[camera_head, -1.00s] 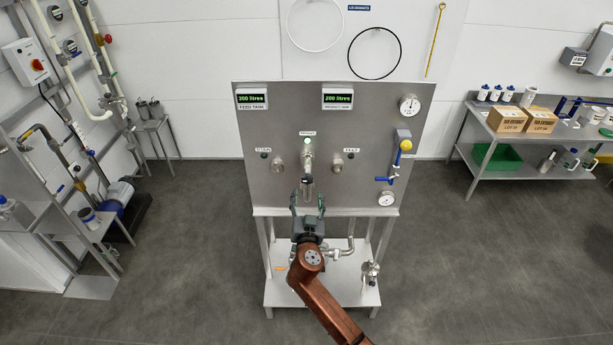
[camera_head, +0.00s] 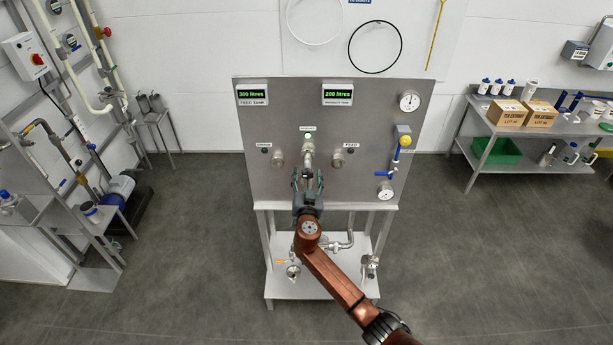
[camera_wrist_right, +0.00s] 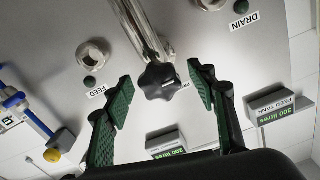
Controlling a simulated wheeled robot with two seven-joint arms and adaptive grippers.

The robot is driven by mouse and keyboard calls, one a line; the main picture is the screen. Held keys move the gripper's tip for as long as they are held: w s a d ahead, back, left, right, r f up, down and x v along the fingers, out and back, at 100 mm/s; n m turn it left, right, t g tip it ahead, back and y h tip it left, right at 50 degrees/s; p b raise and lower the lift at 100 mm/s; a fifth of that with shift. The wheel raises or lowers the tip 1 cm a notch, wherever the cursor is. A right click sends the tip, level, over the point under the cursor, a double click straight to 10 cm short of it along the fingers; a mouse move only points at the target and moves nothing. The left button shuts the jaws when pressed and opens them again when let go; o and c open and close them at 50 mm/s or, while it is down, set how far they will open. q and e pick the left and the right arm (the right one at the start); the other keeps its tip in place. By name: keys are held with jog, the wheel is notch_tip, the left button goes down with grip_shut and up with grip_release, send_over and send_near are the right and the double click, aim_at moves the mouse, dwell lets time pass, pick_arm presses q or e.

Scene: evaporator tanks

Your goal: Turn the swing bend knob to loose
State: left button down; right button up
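The black lobed swing bend knob (camera_wrist_right: 160,82) shows in the right wrist view, at the end of a shiny steel pipe (camera_wrist_right: 146,32). In the head view the upper part of this swing bend (camera_head: 309,152) shows at the middle of the steel panel (camera_head: 240,140); I cannot make out the knob there. My right gripper (camera_head: 308,178) is in front of the panel. In the right wrist view its green-padded fingers (camera_wrist_right: 158,98) are open, one on each side of the knob and apart from it. My left gripper is not in view.
Steel ports flank the bend, beside the FEED (camera_wrist_right: 97,92) and DRAIN (camera_wrist_right: 244,21) labels. A blue-handled valve with a yellow ball (camera_head: 405,142) is at the panel's right. A shelf (camera_head: 555,140) with boxes stands right, pipes and a pump left.

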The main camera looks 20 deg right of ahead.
jog(key=c, duration=0.9)
jog(key=shift+a, duration=0.3)
jog(key=shift+c, duration=0.8)
jog(key=shift+d, duration=0.2)
jog(key=shift+n+b, duration=0.9)
jog(key=shift+n, duration=0.4)
jog(key=n+b, duration=0.1)
jog(key=n, duration=0.1)
jog(key=shift+n, duration=0.3)
jog(key=n, duration=0.3)
jog(key=shift+n, duration=0.4)
jog(key=n, duration=0.4)
jog(key=n+p, duration=0.1)
jog(key=n, duration=0.4)
jog(key=shift+r, duration=0.1)
jog(key=n+p, duration=0.2)
jog(key=n, duration=0.2)
jog(key=shift+n, duration=0.3)
jog(key=n+p, duration=0.2)
jog(key=n, duration=0.2)
jog(key=shift+p, duration=0.4)
jog(key=shift+n+p, duration=1.25)
jog(key=shift+n, duration=1.25)
jog(key=shift+f, duration=0.2)
